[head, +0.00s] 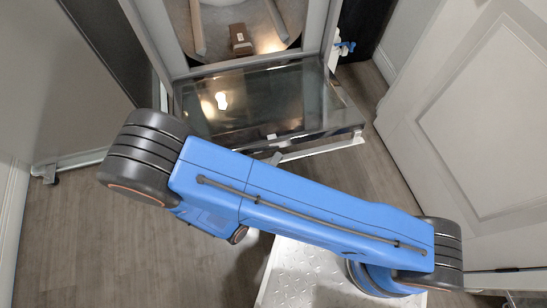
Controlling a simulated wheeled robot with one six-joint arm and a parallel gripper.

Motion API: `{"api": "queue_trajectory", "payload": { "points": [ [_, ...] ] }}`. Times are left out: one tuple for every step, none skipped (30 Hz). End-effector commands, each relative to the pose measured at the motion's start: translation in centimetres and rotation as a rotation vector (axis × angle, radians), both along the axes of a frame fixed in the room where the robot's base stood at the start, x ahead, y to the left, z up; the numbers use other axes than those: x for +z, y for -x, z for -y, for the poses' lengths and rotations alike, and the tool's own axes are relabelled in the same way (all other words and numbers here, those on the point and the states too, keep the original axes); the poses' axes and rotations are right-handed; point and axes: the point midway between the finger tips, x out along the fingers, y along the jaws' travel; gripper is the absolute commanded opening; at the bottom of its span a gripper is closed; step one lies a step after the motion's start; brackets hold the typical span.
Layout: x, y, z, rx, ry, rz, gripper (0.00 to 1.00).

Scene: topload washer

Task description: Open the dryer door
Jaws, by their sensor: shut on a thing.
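The dryer door (262,100) is a dark glass panel in a silver frame, folded down and out from the front of the machine, lying nearly flat below the opening. The dryer opening (255,15) above it is uncovered, with a beige drum inside. A small grey tip of my gripper (277,157) shows at the door's outer edge, close to the pale strip there. The rest of my gripper is hidden beneath my blue arm. It is shut on the door's edge, though the exact contact is covered.
A brown item (240,38) lies in the drum. A grey panel (75,70) stands at the left and a white panelled door (470,110) at the right. Blue and white fittings (342,48) are beside the machine. Wood floor (90,230) is clear at lower left.

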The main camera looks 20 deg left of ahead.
Motion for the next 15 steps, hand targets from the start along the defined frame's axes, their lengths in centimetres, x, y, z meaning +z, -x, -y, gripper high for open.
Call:
{"api": "queue_trajectory", "payload": {
  "points": [
    [-0.02,0.02,-0.15,0.003,-0.002,0.001,0.00],
    [-0.03,0.02,-0.16,0.002,-0.002,0.002,0.00],
    [-0.03,0.03,-0.16,0.003,-0.003,0.003,0.00],
    [-0.03,0.03,-0.16,0.003,-0.003,0.003,0.00],
    [-0.04,0.03,-0.16,0.003,-0.003,0.003,0.00],
    [-0.04,0.03,-0.16,0.003,-0.003,0.003,0.00],
    [-0.03,0.03,-0.17,0.003,-0.003,0.003,0.00],
    [-0.03,0.03,-0.17,0.003,-0.003,0.002,0.00],
    [-0.03,0.04,-0.17,0.003,-0.002,0.001,0.00],
    [-0.03,0.04,-0.17,0.003,-0.002,0.001,0.00],
    [-0.03,0.04,-0.17,0.003,-0.002,0.001,0.00],
    [-0.03,0.05,-0.17,0.003,-0.003,0.002,0.28],
    [-0.03,0.05,-0.17,0.003,-0.002,0.001,0.35],
    [-0.03,0.04,-0.16,0.003,-0.002,0.001,0.39],
    [-0.03,0.03,-0.14,0.003,-0.002,0.001,0.39]
  ]
}}
